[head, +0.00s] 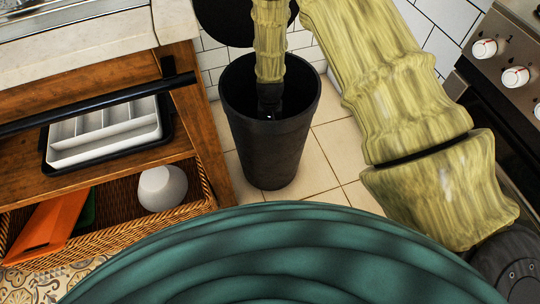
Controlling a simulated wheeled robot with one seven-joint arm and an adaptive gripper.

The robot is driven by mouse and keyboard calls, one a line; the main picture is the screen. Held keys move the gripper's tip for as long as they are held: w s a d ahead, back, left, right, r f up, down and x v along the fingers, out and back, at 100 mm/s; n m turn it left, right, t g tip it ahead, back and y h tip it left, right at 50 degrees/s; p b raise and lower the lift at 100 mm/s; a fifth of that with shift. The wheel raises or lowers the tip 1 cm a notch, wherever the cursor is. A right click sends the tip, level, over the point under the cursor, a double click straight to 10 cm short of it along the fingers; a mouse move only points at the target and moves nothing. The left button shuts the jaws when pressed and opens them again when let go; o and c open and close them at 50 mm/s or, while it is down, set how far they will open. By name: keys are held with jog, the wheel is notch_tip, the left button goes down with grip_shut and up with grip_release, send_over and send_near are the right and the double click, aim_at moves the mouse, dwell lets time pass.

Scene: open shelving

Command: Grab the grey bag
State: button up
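I cannot make out a grey bag in the head view. A tall black bin (265,155) stands on the tiled floor, open at the top. My arm reaches down into it from above. My gripper (269,103) is a dark shape inside the bin's mouth. Its fingers are lost against the dark interior, so I cannot tell whether it is open or shut or touching anything. What lies in the bin is hidden in shadow.
A wooden shelf unit at left holds a white divided tray (104,130) and a wicker basket (122,224). The basket contains a pale rounded object (162,188) and an orange item (48,226). A stove (502,62) stands at right. Tiled floor (335,150) shows right of the bin.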

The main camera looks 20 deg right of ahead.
jog(key=shift+f, duration=0.35)
grip_shut()
jog(key=shift+r, duration=0.1)
